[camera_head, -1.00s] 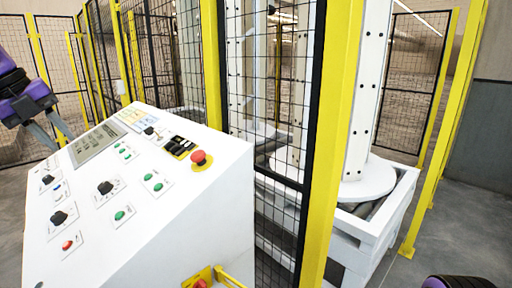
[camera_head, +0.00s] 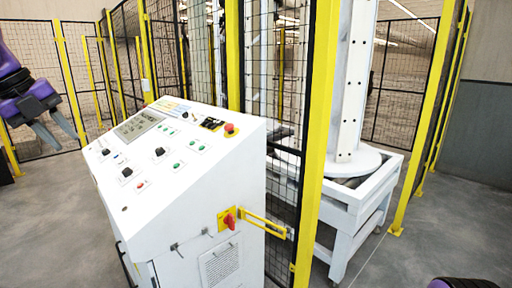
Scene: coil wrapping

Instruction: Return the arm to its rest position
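My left gripper (camera_head: 58,134) hangs at the left edge on a purple and black arm. Its two grey fingers are spread apart with nothing between them. It is left of the white control console (camera_head: 190,215) and apart from it. A small purple and black part of my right arm (camera_head: 460,284) shows at the bottom right. My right gripper is out of the picture.
The console has a red emergency button (camera_head: 230,129), several knobs and a red-handled switch (camera_head: 229,220). A yellow-posted mesh fence (camera_head: 318,130) stands behind it. The white wrapping machine (camera_head: 350,195) is beyond. Grey floor (camera_head: 440,235) is free at right.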

